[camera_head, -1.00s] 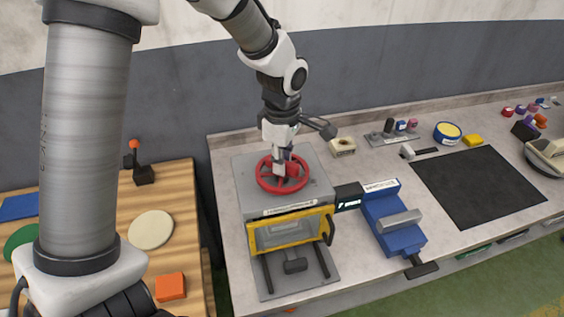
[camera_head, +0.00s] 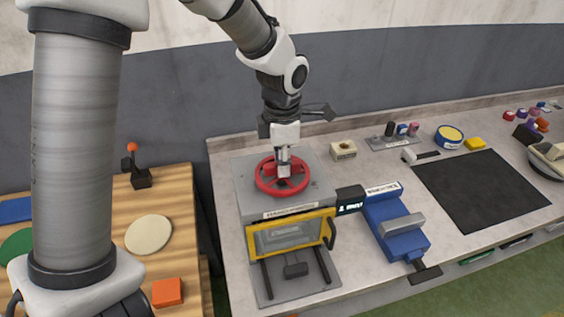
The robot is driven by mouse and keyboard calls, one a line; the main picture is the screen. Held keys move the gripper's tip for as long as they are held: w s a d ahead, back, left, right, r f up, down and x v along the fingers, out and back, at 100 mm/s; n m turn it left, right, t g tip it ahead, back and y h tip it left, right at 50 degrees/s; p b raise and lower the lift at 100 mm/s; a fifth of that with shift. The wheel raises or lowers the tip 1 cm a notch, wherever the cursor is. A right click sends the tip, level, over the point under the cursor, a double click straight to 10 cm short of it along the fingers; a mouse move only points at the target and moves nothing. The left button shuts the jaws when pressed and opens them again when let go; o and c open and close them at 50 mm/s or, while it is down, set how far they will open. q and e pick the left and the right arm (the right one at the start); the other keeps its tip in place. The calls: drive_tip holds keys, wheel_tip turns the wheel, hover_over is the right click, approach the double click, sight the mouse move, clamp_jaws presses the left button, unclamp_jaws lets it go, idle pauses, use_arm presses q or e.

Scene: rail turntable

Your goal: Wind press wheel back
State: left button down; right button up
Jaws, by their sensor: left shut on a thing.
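The press (camera_head: 240,200) is a grey box with a yellow-framed front window (camera_head: 290,236). Its red press wheel (camera_head: 261,185) lies flat on top. My left gripper (camera_head: 284,172) points straight down over the middle of the wheel and is shut on part of it. The fingers hide the wheel's hub, so I cannot tell exactly which part is held. My right gripper is not in view.
A small black display (camera_head: 350,199) and a blue vise-like device (camera_head: 397,226) stand right of the press. A black mat (camera_head: 480,190) lies farther right. A wooden table (camera_head: 185,235) at left holds an orange block (camera_head: 167,292) and a cream disc (camera_head: 148,235).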

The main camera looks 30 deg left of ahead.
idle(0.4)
use_arm(q)
drive_tip(key=c, duration=1.1)
unclamp_jaws()
wheel_tip(320, 180, up, 12)
drive_tip(key=shift+w+f, duration=0.1)
